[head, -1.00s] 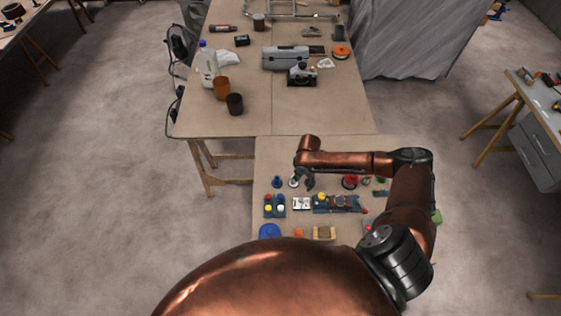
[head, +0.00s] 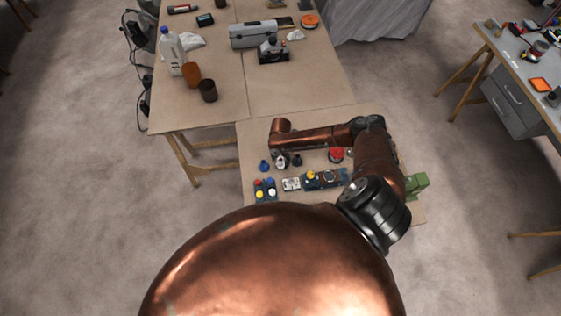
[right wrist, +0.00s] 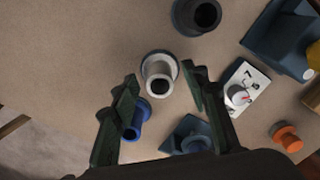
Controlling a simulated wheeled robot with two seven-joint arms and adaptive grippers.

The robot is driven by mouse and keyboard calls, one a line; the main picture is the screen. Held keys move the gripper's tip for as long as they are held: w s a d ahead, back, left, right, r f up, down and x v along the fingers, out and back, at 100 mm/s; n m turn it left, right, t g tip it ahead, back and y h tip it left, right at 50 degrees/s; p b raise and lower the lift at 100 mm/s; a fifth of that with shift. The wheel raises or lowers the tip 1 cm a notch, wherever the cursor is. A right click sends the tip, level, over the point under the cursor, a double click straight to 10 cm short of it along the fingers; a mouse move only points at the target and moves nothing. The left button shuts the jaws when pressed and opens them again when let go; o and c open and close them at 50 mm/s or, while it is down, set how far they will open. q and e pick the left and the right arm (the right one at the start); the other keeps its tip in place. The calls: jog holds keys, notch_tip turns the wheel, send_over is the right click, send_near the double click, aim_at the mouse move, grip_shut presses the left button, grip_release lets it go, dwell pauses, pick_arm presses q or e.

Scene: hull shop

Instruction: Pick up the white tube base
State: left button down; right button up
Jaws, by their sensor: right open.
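The white tube base (right wrist: 158,82), a short tube on a round flange, stands on the tan worktop in the right wrist view. My right gripper (right wrist: 158,73) is open, with one finger on each side of the white tube base. I see no contact between the fingers and it, and cannot tell the height gap. In the head view my right gripper (head: 282,157) is small and partly covers the white tube base. My left gripper is not in view.
A blue tube base (right wrist: 135,122) stands close by the left finger. A black tube base (right wrist: 198,16) stands beyond the right finger. A white plate with a red button (right wrist: 240,92), blue holders and an orange part (right wrist: 287,137) lie to the right.

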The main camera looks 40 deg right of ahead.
jog(key=shift+f, duration=0.2)
grip_shut()
dwell(0.4)
